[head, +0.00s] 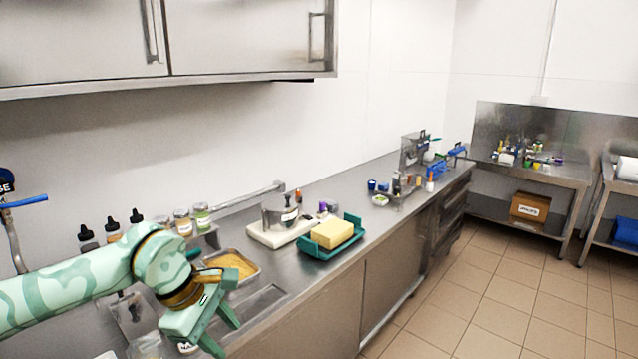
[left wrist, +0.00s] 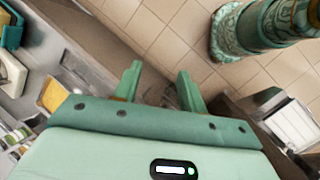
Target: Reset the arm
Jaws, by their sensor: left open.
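My left arm (head: 85,287) comes in from the left in the head view, pale green with darker patterns. My left gripper (head: 222,336) is at the lower left, over the front edge of the counter, pointing down and to the right. In the left wrist view its two fingers (left wrist: 158,85) are spread apart with nothing between them. Floor tiles and the counter's front show beyond the fingertips. My right gripper is in neither view.
The steel counter (head: 330,196) holds a pan of yellow food (head: 232,264), a green tray (head: 319,252) with a yellow block (head: 332,233), and jars (head: 183,222) near the gripper. A wall cabinet (head: 240,38) hangs above. The tiled floor (head: 480,302) at right is clear.

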